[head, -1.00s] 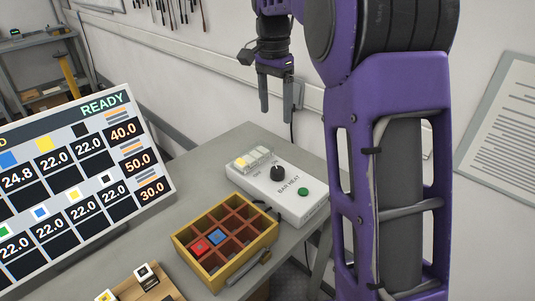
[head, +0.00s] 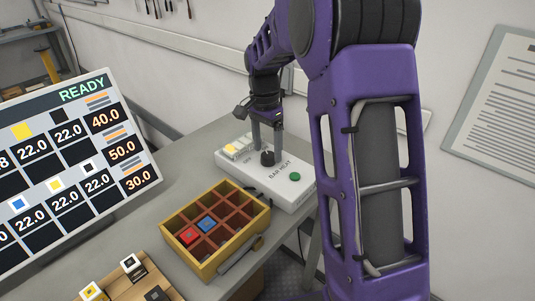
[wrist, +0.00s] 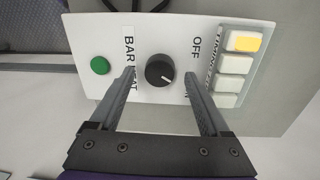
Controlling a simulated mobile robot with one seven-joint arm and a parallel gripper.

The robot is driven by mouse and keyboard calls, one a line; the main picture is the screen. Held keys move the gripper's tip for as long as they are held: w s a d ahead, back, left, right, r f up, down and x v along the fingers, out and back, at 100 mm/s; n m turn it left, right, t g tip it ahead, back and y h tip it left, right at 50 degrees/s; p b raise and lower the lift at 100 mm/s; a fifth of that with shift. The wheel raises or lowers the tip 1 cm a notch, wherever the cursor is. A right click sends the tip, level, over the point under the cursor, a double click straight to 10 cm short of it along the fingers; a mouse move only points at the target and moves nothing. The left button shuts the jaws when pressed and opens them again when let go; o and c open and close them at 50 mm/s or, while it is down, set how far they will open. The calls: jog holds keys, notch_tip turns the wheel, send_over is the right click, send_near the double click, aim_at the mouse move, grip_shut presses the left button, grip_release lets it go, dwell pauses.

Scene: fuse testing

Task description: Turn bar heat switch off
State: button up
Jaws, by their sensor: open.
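The bar heat switch is a black round knob (head: 267,158) on a white box (head: 306,184) marked BAR HEAT. In the wrist view the knob (wrist: 160,71) has a white pointer line aimed to the lower right, towards the ON label, which my right finger partly hides. The OFF label (wrist: 196,47) is at its upper right. My gripper (head: 267,148) points down over the box. It is open, with one finger on each side of the knob; gaps show between fingers and knob in the wrist view.
A green button (wrist: 100,65) and a row of pale buttons, one lit yellow (wrist: 246,44), flank the knob. A yellow compartment tray (head: 229,257) with red and blue blocks stands in front of the box. A READY display (head: 75,150) stands at left.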

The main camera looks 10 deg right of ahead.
jog(key=shift+f, duration=0.75)
grip_shut()
